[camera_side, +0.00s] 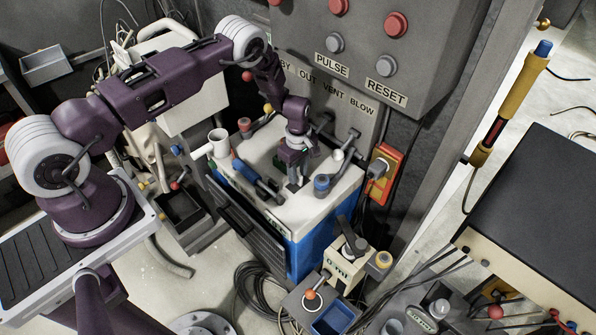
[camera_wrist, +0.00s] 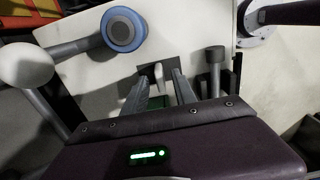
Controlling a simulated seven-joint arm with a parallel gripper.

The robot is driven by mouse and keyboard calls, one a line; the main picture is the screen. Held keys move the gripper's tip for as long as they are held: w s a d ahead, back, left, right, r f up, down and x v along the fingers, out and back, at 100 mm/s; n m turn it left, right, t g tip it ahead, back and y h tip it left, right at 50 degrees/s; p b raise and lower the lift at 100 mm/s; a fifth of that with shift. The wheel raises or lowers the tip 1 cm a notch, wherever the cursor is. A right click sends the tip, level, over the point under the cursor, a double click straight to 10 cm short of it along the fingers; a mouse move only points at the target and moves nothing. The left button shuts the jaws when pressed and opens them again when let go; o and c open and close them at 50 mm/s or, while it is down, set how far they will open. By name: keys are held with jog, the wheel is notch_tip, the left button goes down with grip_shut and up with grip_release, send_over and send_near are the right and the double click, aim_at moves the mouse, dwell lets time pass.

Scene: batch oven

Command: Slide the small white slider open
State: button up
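The small white slider (camera_wrist: 158,75) shows in the wrist view as a short pale tab at a dark slot in the white top panel (camera_wrist: 185,30). My gripper (camera_wrist: 162,82) has its two grey fingers spread apart, one on each side of the slider. I see a gap between the slider and each finger; whether the fingers' far ends touch it I cannot tell. In the side view my gripper (camera_side: 295,183) points down at the top of the blue and white oven unit (camera_side: 312,243). The slider is hidden behind my gripper there.
A blue-ringed knob (camera_wrist: 122,30), a white ball-ended lever (camera_wrist: 27,66) and a grey post (camera_wrist: 215,60) stand close around the fingers. A white cup (camera_side: 219,143) and a blue-handled lever (camera_side: 248,174) are left of my gripper. An orange socket (camera_side: 384,172) is to the right.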

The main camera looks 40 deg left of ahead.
grip_shut()
jog(key=shift+w, duration=0.1)
dwell(1.3)
